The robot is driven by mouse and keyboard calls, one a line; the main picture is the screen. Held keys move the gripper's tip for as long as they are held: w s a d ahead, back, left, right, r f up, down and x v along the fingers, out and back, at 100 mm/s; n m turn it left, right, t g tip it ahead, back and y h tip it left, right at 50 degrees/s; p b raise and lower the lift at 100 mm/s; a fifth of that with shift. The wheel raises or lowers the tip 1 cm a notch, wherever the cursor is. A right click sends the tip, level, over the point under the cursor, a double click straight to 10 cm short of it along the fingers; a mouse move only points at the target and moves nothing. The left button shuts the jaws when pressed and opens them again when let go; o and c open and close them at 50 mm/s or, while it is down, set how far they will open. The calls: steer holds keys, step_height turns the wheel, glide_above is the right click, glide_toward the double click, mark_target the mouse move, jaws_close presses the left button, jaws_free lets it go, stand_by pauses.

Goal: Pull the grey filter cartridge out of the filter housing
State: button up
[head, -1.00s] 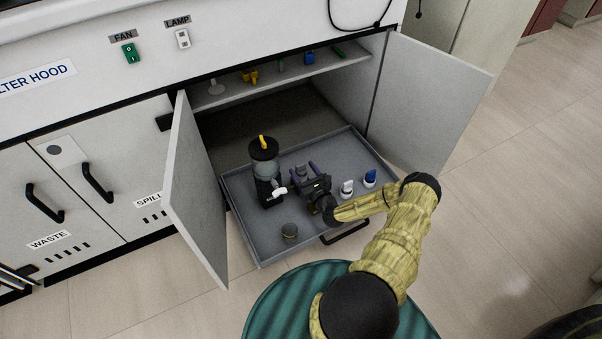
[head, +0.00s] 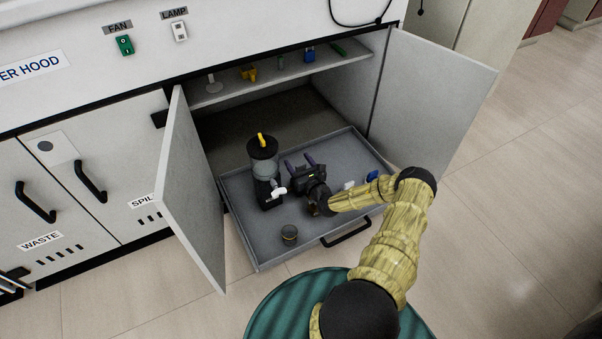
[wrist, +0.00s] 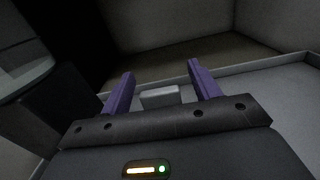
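What looks like the filter housing (head: 265,168) is an upright canister with a black lid, yellow knob, clear body, dark base and white tap, in the pulled-out tray. Its clear body (wrist: 22,62) and dark base show at the left of the wrist view. My gripper (head: 299,161) is just right of it, low over the tray, purple fingers apart and pointing toward the cabinet. In the wrist view a small light-grey block (wrist: 160,97) shows between and beyond the fingers, not visibly touched; I cannot tell whether it is the cartridge. No cartridge is clearly visible inside the canister.
The grey tray (head: 240,225) has raised rims and a front handle (head: 346,232). Open doors (head: 190,190) flank the tray; a shelf (head: 225,94) is above.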

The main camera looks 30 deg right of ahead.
steer(key=c, duration=1)
step_height(320, 180, up, 10)
steer(key=p, duration=0.6)
steer(key=shift+p, duration=0.35)
steer(key=shift+r+p, duration=1.5)
steer(key=shift+p, duration=0.3)
steer(key=shift+r+p, duration=1.5)
steer(key=shift+p, duration=0.8)
